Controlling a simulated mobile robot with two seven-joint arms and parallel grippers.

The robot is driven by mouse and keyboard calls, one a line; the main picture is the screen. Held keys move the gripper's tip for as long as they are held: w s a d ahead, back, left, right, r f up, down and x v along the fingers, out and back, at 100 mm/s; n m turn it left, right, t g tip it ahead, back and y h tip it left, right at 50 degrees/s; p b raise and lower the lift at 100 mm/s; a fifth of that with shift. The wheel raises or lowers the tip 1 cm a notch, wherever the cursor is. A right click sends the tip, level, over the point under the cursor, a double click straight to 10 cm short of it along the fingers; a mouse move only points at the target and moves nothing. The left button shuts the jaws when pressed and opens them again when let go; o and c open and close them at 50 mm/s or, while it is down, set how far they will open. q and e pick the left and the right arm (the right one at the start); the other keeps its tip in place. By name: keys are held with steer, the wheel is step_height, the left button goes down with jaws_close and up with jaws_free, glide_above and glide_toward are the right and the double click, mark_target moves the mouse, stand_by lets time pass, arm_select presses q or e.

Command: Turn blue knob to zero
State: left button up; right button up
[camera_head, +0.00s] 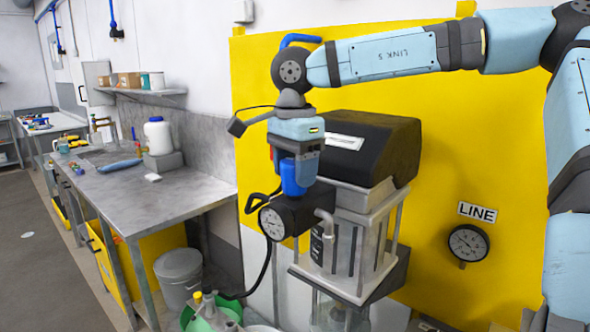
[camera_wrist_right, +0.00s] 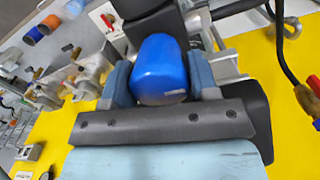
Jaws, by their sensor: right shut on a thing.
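The blue knob (camera_head: 293,180) sits on top of a black regulator body with a round dial gauge (camera_head: 272,224) on its front. My right gripper (camera_head: 297,168) comes down from above, with its fingers on either side of the knob. In the right wrist view the blue knob (camera_wrist_right: 160,70) lies between the two grey-blue fingers (camera_wrist_right: 160,82), which are shut on it. The gauge's needle is too small to read surely. My left gripper is not in view.
A black-topped agitator unit (camera_head: 385,145) stands just right of the regulator, against a yellow panel. A LINE gauge (camera_head: 468,243) is at the right. A metal workbench (camera_head: 130,195) is at the left, with a grey bucket (camera_head: 180,275) below. Black hoses hang near the regulator.

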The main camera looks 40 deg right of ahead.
mark_target(294, 161)
steer(key=n, duration=0.6)
steer(key=shift+n, duration=0.3)
stand_by(0.5)
steer(key=o, duration=0.9)
steer(key=shift+r, duration=0.1)
step_height(294, 161, up, 14)
steer(key=shift+f, duration=0.15)
steer(key=shift+a, duration=0.1)
